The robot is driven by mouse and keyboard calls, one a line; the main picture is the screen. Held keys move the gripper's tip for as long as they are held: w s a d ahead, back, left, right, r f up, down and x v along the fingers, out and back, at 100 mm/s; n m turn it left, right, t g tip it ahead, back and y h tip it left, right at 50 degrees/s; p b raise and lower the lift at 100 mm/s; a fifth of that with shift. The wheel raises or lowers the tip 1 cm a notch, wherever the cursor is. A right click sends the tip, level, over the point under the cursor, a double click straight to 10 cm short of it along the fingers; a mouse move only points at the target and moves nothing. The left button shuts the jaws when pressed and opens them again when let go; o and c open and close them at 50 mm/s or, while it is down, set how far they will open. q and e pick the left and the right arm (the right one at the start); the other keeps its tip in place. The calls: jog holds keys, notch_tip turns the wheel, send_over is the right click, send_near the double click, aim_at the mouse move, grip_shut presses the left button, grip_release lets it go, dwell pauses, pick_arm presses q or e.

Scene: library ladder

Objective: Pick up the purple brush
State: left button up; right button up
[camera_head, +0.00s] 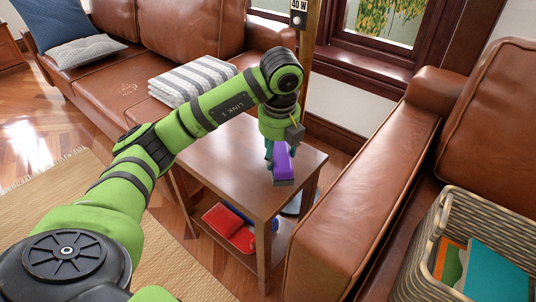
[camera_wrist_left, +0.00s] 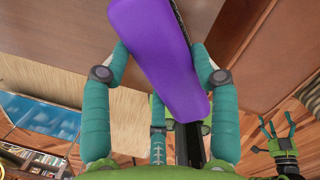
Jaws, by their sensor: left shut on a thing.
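The purple brush (camera_head: 281,162) is over the top of the brown side table (camera_head: 234,155) in the head view, its grey end toward me. I cannot tell whether it touches the table. My left gripper (camera_head: 279,151) is above it, shut on it. In the left wrist view the purple brush (camera_wrist_left: 160,62) lies tilted between the teal fingers of the left gripper (camera_wrist_left: 160,52), one on each side. My right gripper (camera_wrist_left: 278,130) appears small at the right of that view, its fingers spread and empty. It is outside the head view.
Red (camera_head: 230,228) and blue things lie on the table's lower shelf. A brown leather armchair (camera_head: 365,190) stands close on the right, with a woven basket (camera_head: 425,245) of books on it. A leather sofa (camera_head: 130,85) with a striped blanket (camera_head: 193,80) stands behind.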

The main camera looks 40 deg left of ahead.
pick_arm(q)
jog(key=w+d+r+p, duration=0.1)
jog(key=d+r+p, duration=0.1)
jog(key=d+r, duration=0.3)
jog(key=shift+w+d+r+p, duration=0.3)
jog(key=shift+w+d+p, duration=0.1)
jog(key=shift+d, duration=1.8)
pick_arm(e)
notch_tip(320, 180, down, 8)
jog(key=shift+w+f+g, duration=0.2)
jog(key=shift+w+g, duration=0.05)
jog(key=shift+g, duration=0.05)
jog(key=shift+a, duration=0.1)
